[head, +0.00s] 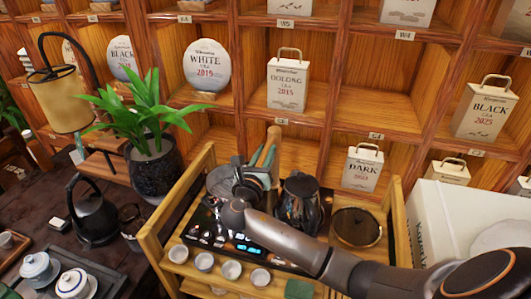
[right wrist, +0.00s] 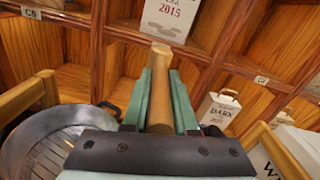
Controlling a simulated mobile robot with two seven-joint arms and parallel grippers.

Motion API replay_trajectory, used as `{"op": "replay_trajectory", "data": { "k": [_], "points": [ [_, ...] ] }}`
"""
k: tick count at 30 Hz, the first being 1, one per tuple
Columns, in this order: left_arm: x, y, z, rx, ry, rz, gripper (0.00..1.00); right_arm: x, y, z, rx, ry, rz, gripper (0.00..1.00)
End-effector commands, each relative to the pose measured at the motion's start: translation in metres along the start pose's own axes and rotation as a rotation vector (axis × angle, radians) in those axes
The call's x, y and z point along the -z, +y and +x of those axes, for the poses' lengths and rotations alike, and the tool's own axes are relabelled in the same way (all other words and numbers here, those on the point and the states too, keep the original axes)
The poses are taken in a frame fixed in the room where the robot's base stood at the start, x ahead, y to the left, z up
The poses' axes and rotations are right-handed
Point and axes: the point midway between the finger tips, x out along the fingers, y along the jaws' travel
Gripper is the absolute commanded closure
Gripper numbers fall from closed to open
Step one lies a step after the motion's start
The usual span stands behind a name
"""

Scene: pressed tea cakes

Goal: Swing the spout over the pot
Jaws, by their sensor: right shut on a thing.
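My right gripper (head: 264,160) is over the back of the tea cart. Its green fingers (right wrist: 164,100) are shut on an upright wooden rod (right wrist: 160,88), whose top also shows in the head view (head: 273,136). The rod may belong to the spout; the spout itself I cannot make out behind the gripper and wrist. A dark glossy pot (head: 300,205) stands on the cart's black panel, just right of my gripper and apart from it. A round grey metal vessel (head: 220,180) is left of the gripper, also in the wrist view (right wrist: 45,150). My left gripper is not in view.
Small white cups (head: 231,270) line the cart's front. A round dark-topped thing (head: 357,227) is at the cart's right. A potted plant (head: 155,165) and black kettle (head: 95,215) stand left. Wooden shelves with tea packages (head: 287,82) rise behind. A white box (head: 450,215) stands right.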

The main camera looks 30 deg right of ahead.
Motion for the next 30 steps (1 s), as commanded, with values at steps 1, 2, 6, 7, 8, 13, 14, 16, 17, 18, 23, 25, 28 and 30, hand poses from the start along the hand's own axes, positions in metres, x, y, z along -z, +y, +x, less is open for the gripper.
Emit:
{"op": "replay_trajectory", "data": {
  "k": [1, 2, 6, 7, 8, 13, 14, 16, 17, 18, 23, 25, 28, 30],
  "points": [
    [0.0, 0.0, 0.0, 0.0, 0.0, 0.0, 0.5, 0.0001, 0.0, -0.0002, 0.0, 0.0, 0.0, 0.88],
    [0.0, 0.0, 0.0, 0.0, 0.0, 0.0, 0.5, 0.0001, 0.0, -0.0002, 0.0, 0.0, 0.0, 0.92],
    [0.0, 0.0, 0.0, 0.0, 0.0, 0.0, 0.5, 0.0001, 0.0001, -0.0003, 0.0, 0.0, 0.0, 1.0],
    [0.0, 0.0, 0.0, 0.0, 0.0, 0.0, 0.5, 0.0001, 0.0, -0.0003, 0.0, 0.0, 0.0, 1.0],
    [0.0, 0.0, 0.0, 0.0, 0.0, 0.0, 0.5, 0.0001, 0.0001, -0.0003, 0.0, 0.0, 0.0, 1.0],
    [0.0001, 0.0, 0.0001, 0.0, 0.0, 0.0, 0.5, 0.0002, 0.0001, -0.0003, 0.0, 0.0, 0.0, 1.0],
    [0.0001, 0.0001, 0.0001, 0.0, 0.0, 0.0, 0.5, 0.0002, 0.0001, -0.0003, 0.0, 0.0, 0.0, 1.0],
    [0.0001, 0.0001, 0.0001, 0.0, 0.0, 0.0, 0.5, 0.0003, 0.0001, -0.0004, 0.0, 0.0, 0.0, 1.0],
    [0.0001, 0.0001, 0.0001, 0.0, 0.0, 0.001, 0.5, 0.0003, 0.0001, -0.0004, 0.0, 0.0, 0.0, 1.0],
    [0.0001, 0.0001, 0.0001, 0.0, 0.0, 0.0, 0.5, 0.0003, 0.0001, -0.0004, 0.0, 0.0, 0.0, 1.0],
    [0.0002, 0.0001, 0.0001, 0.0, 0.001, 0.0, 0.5, 0.0004, 0.0001, -0.0004, 0.0, 0.0, 0.0, 1.0],
    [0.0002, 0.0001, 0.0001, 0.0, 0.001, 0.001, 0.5, 0.0004, 0.0001, -0.0004, 0.0, 0.0, -0.001, 1.0],
    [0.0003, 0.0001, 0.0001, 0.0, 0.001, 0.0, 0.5, 0.0005, 0.0001, -0.0005, 0.0, 0.001, -0.001, 1.0],
    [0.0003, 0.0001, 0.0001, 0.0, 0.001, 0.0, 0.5, 0.0005, 0.0001, -0.0005, 0.0, 0.001, -0.001, 1.0]
  ]
}}
